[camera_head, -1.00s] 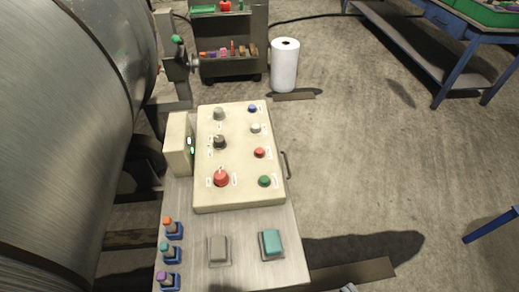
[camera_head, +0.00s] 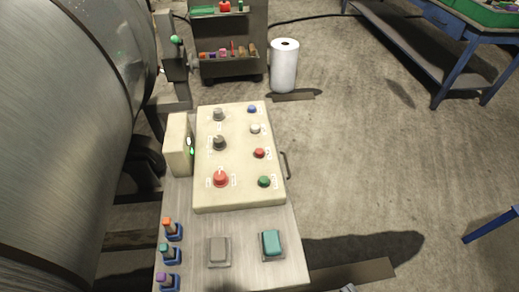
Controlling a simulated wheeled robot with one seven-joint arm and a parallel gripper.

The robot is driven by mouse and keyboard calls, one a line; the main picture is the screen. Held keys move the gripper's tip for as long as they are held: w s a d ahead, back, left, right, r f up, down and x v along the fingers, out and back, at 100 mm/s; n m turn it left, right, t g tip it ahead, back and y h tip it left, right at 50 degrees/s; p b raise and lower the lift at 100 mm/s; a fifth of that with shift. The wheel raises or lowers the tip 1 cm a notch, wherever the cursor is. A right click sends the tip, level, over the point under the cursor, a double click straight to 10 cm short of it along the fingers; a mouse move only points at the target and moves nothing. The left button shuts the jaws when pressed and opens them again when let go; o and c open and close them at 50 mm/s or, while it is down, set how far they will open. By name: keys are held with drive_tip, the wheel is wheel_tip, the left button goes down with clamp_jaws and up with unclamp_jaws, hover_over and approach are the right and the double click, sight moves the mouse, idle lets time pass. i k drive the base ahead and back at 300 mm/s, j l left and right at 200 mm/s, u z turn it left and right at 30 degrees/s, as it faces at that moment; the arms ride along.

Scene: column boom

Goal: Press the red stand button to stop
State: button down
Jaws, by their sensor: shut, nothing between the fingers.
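A cream control panel (camera_head: 240,195) stands on a metal bench. A small red button (camera_head: 259,153) sits on its right side, between a white button (camera_head: 255,129) and a green button (camera_head: 264,181). A larger red knob (camera_head: 221,179) sits at the panel's lower left. The labels are too small to read, so I cannot tell which red control is the stand button. Nothing touches either one. My gripper is not clearly in view; only a small grey part shows at the bottom edge, which I cannot identify.
A large metal drum (camera_head: 60,150) fills the left. A grey pad (camera_head: 218,251) and teal pad (camera_head: 272,243) lie on the bench. A white roll (camera_head: 285,65) stands behind. Floor to the right is mostly clear.

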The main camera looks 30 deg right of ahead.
sight(258, 152)
drive_tip(key=i+l+u, duration=0.15)
drive_tip(key=u, duration=0.2)
drive_tip(key=i+l+u, duration=0.3)
drive_tip(key=l+u, duration=0.1)
drive_tip(key=u, duration=0.25)
drive_tip(key=i, duration=0.05)
